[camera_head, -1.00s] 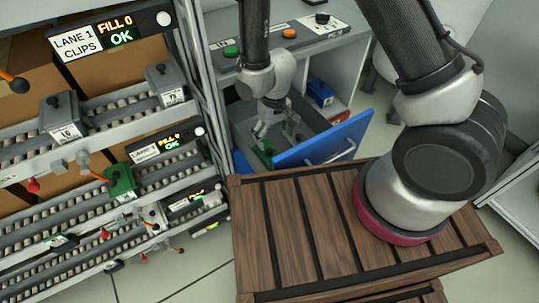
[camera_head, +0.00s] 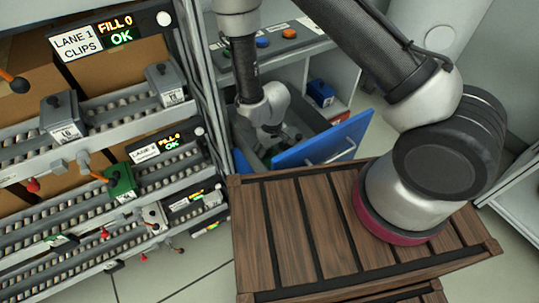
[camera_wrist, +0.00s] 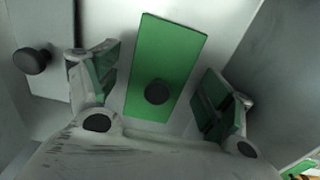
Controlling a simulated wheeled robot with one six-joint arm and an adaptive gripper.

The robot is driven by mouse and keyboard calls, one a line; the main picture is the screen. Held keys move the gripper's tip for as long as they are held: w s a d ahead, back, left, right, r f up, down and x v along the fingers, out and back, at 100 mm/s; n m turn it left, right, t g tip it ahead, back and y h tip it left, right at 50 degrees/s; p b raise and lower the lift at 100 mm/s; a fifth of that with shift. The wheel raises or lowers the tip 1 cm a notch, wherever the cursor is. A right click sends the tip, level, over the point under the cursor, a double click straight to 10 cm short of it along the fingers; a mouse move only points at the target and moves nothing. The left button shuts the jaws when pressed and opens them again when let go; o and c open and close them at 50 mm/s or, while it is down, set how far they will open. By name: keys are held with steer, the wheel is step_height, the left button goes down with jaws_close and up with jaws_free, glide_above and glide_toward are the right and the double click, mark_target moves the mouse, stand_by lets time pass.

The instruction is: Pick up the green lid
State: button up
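The green lid (camera_wrist: 165,60) is a flat rectangular plate with a round black knob (camera_wrist: 157,92). It lies in the open drawer with the blue front (camera_head: 325,141). In the wrist view my gripper (camera_wrist: 160,90) is open, with one green-padded finger on each side of the lid and a gap to both of its long edges. The fingers look empty. In the head view my gripper (camera_head: 271,131) reaches down into the drawer, and the lid cannot be made out clearly there.
A grey plate with a black knob (camera_wrist: 37,61) lies left of the green lid, beside the left finger. Drawer walls (camera_wrist: 275,70) rise close by. A slatted wooden pallet (camera_head: 340,230) stands in front, empty of goods. Roller racks (camera_head: 100,180) with boxes stand at left.

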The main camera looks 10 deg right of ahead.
steer(key=c, duration=0.7)
steer(key=shift+o, duration=0.2)
